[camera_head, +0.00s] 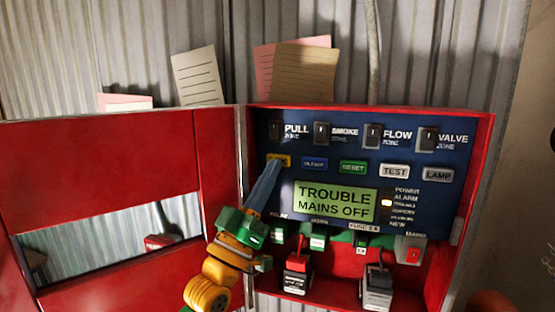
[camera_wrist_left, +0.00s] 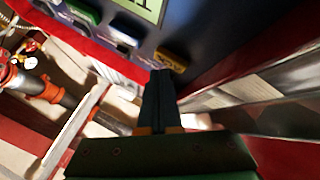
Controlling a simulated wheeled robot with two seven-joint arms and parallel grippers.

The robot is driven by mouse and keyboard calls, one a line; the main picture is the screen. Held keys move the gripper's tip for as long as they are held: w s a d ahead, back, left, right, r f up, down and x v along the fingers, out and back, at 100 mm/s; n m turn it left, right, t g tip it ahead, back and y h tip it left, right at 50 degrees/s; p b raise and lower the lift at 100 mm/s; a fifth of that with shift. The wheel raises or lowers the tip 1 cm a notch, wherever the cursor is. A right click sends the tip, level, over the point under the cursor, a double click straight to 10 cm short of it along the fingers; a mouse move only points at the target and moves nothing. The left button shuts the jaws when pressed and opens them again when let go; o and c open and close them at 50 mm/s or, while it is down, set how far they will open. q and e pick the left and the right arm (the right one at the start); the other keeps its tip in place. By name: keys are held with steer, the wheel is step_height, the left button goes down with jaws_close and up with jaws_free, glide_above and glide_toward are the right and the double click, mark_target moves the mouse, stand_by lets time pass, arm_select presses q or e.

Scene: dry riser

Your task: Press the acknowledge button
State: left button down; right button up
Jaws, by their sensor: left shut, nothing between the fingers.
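The yellow button (camera_head: 279,158), apparently the acknowledge one, is at the left end of the button row on the blue panel. Its label is partly covered in the head view. It also shows in the left wrist view (camera_wrist_left: 172,60). My left gripper (camera_head: 276,167) is shut and empty, with its blue-grey fingers pointing up at the button's lower edge. In the left wrist view the closed fingertips (camera_wrist_left: 161,74) are right beside the button. I cannot tell whether they touch it. My right gripper is not in view.
Blue, green and white buttons (camera_head: 353,167) sit to the right of the yellow one. The display (camera_head: 335,201) reads "TROUBLE MAINS OFF", and an indicator lamp (camera_head: 387,203) glows beside it. The red cabinet door (camera_head: 110,170) stands open at left. Battery-like blocks (camera_head: 377,286) sit below.

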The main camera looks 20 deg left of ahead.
arm_select(q)
steer(key=shift+s, duration=0.1)
steer(key=s+p, duration=0.2)
steer(key=s, duration=0.3)
stand_by(0.4)
stand_by(0.3)
